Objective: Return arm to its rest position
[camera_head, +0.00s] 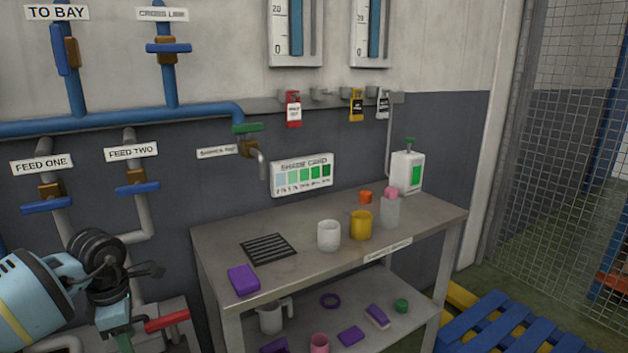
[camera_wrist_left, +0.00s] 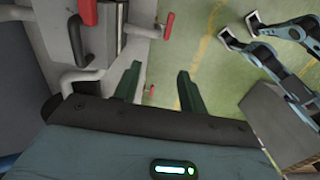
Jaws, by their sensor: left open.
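My left arm comes in at the lower left of the head view, a light blue link with a dark jointed wrist in front of the pipes. It is to the left of the workbench (camera_head: 210,236) and apart from it. In the left wrist view my left gripper (camera_wrist_left: 158,86) has its two dark green fingers spread, with nothing between them. The green floor shows beyond the fingers. My right gripper cannot be made out in either view.
The bench carries a purple block (camera_head: 243,280), a white mug (camera_head: 328,236), a yellow mug (camera_head: 361,226) and a drain grille (camera_head: 268,248). A red handle (camera_head: 167,320) is close to my left wrist. Blue pipes (camera_head: 100,122) line the wall. A blue pallet (camera_head: 495,325) lies at right.

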